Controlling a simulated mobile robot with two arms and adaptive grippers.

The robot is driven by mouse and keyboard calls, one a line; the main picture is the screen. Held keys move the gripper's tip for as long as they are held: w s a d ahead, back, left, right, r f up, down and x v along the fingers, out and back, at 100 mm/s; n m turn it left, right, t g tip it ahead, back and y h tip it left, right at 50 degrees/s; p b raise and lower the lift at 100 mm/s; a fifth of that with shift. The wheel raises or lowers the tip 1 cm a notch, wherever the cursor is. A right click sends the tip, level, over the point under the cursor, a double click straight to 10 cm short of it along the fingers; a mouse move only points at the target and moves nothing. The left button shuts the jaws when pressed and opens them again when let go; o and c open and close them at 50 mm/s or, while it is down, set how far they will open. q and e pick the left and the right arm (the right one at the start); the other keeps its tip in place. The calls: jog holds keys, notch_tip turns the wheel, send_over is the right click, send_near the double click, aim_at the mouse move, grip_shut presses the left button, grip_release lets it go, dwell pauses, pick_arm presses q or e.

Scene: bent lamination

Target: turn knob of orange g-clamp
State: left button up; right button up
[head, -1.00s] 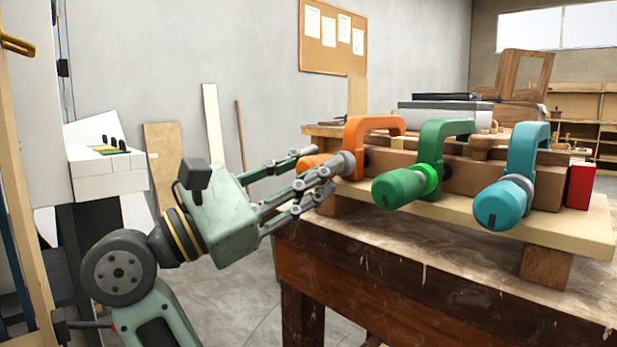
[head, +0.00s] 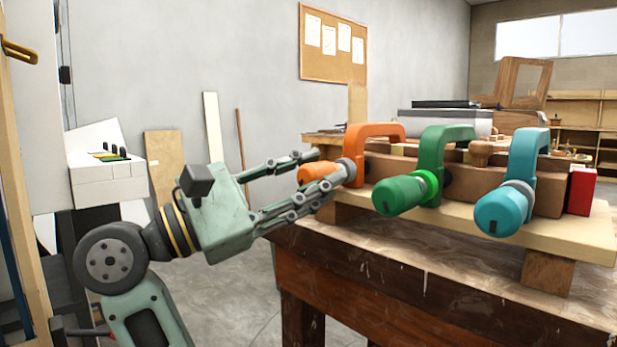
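The orange g-clamp (head: 372,131) stands leftmost of three clamps on the wooden lamination.
A green clamp (head: 432,168) and a teal clamp (head: 523,168) stand close by on the right. A red block (head: 581,191) sits at the board's right end. The wooden bench (head: 400,270) is below. Left of the bench is open floor.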

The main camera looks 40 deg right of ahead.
jog(key=shift+o, duration=1)
jog(key=shift+a, duration=0.1)
jog(key=v, duration=0.7)
jog(key=shift+a+f, duration=0.15)
